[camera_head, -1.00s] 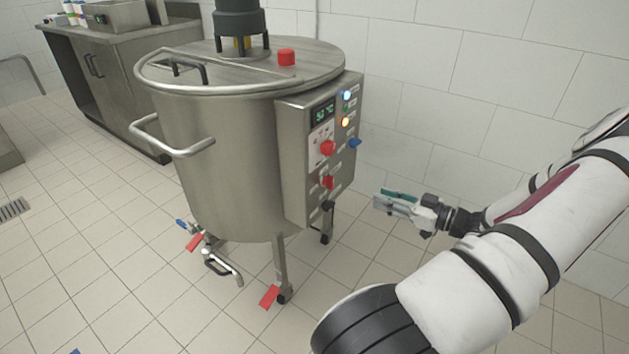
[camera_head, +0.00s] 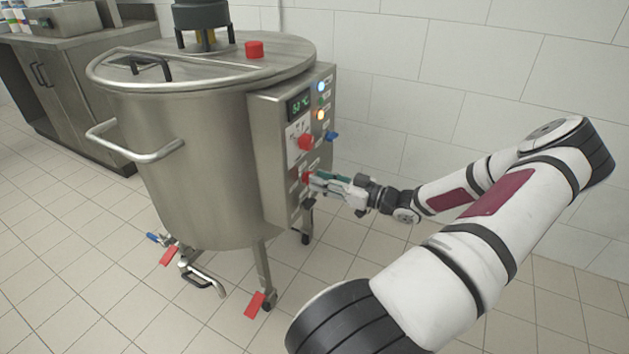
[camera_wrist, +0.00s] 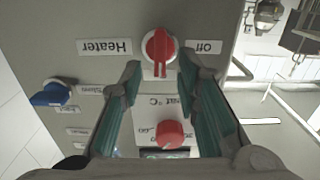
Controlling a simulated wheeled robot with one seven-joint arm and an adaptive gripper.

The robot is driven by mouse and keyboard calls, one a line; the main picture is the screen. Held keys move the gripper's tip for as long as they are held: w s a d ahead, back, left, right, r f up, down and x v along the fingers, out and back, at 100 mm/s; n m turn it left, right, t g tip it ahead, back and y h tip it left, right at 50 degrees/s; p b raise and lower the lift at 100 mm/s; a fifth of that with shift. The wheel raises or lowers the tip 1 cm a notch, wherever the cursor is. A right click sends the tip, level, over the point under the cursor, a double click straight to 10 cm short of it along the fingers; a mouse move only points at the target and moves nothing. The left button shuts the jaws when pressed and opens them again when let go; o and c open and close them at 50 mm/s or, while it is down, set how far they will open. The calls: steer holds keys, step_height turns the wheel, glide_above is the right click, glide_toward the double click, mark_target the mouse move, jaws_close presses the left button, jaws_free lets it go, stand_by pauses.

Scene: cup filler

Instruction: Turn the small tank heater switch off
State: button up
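The heater switch is a red rotary handle on a round base (camera_wrist: 159,48) on the tank's control panel (camera_head: 270,120). In the wrist view it is upside down, between an inverted "Heater" label (camera_wrist: 104,47) and an "Off" label (camera_wrist: 208,47). Its handle stands roughly upright between them; I cannot tell its setting. In the head view the switch (camera_head: 307,177) is partly hidden by my gripper (camera_head: 314,181). My gripper's fingertips (camera_wrist: 160,68) are open, one on each side of the handle's end. I cannot tell whether they touch it.
A red round knob (camera_wrist: 170,133) on the thermostat dial lies between the fingers in the wrist view, and shows above the switch in the head view (camera_head: 306,142). A blue knob (camera_head: 332,136) sticks out at the panel's right. Lit lamps (camera_head: 321,114) and a display (camera_head: 299,107) are above.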

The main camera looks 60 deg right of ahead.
steer(key=shift+w, duration=1.2)
jaws_close()
